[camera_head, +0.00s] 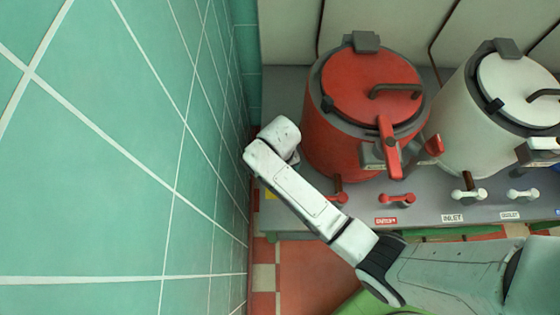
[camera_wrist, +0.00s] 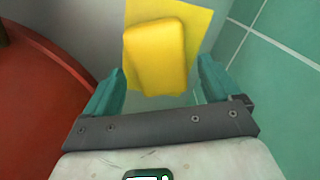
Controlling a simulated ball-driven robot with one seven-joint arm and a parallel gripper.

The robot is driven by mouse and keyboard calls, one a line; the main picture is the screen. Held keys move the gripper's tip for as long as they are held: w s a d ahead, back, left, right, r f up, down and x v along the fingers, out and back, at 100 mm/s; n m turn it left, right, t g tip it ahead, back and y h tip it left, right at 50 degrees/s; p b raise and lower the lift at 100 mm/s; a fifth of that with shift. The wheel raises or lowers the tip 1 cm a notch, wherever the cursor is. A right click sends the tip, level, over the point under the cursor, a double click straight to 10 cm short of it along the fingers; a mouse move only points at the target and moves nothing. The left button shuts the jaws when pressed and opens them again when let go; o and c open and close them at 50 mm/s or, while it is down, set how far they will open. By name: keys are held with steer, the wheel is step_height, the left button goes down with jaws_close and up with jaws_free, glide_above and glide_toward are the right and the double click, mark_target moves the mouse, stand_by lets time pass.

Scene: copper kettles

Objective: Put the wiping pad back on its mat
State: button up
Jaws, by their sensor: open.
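The yellow wiping pad (camera_wrist: 155,57) shows in the wrist view, a rounded block lying over a flat, brighter yellow mat (camera_wrist: 200,20). The pad is turned a little relative to the mat and covers much of it. I cannot tell whether the pad touches the mat. My gripper (camera_wrist: 161,66) is open, its teal fingers on either side of the pad's near part, with gaps on both sides. In the head view my arm's end hides the gripper and pad. A small yellow patch (camera_head: 269,193) shows beside my arm there; I cannot tell which it is.
A red kettle (camera_head: 345,130) stands right of my arm, its side close by at left in the wrist view. A white kettle (camera_head: 465,130) stands further right. Valves (camera_head: 397,199) line the grey counter's (camera_head: 430,208) front. A teal tiled wall (camera_head: 120,160) is close on the left.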

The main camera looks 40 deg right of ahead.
step_height(320, 180, up, 11)
steer(key=p, duration=0.1)
steer(key=shift+s+f, duration=0.1)
steer(key=shift+f, duration=0.05)
stand_by(0.7)
